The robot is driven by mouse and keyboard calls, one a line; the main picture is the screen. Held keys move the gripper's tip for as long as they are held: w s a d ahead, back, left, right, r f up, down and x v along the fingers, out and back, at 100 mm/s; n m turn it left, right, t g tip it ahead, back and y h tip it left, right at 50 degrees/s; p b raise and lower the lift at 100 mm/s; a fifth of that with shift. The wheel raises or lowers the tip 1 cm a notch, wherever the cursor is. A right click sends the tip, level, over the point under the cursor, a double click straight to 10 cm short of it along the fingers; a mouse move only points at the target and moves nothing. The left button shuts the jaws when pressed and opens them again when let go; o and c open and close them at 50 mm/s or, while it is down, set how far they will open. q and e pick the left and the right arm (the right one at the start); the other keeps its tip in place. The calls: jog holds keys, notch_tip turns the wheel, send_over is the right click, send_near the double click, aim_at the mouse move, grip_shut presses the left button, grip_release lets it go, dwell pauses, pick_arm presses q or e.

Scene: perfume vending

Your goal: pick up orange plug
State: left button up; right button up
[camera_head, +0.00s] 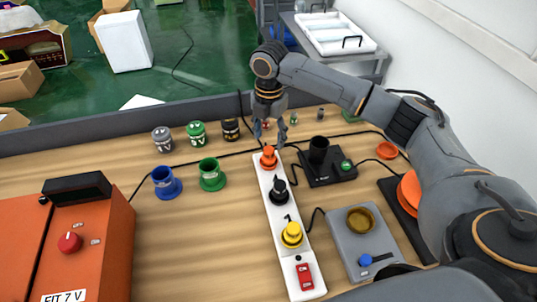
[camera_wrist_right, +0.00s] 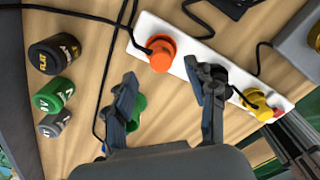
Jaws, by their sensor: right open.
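The orange plug (camera_head: 268,157) stands upright at the far end of a white power strip (camera_head: 265,181). In the right wrist view the orange plug (camera_wrist_right: 160,53) is at top centre with a black cord, on the white strip (camera_wrist_right: 150,23). My right gripper (camera_head: 269,130) hangs above and just beyond the plug. In the right wrist view the gripper (camera_wrist_right: 163,76) is open and empty, its fingertips apart with the plug ahead of the gap. A black plug (camera_head: 279,188) and a yellow plug (camera_head: 291,234) sit nearer on the strip. My left gripper is out of view.
A black device (camera_head: 327,172) with a cup stands right of the strip; a grey device (camera_head: 362,240) is nearer. Blue (camera_head: 166,182) and green (camera_head: 211,174) cups and several jars are left. An orange box (camera_head: 75,245) fills the near left. Cords cross the table.

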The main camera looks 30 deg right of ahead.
aim_at(269, 149)
jog(key=shift+f+p, duration=0.3)
jog(key=shift+f, duration=0.3)
notch_tip(269, 149, down, 4)
jog(key=shift+s+a+r+p, duration=0.15)
jog(key=shift+r+p, duration=0.1)
jog(key=shift+p, duration=0.35)
jog(key=shift+f, duration=0.45)
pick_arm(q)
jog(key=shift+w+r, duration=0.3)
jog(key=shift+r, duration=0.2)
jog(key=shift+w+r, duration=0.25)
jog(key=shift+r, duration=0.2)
pick_arm(e)
jog(key=shift+c, duration=0.4)
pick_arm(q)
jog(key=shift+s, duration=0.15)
pick_arm(e)
grip_shut()
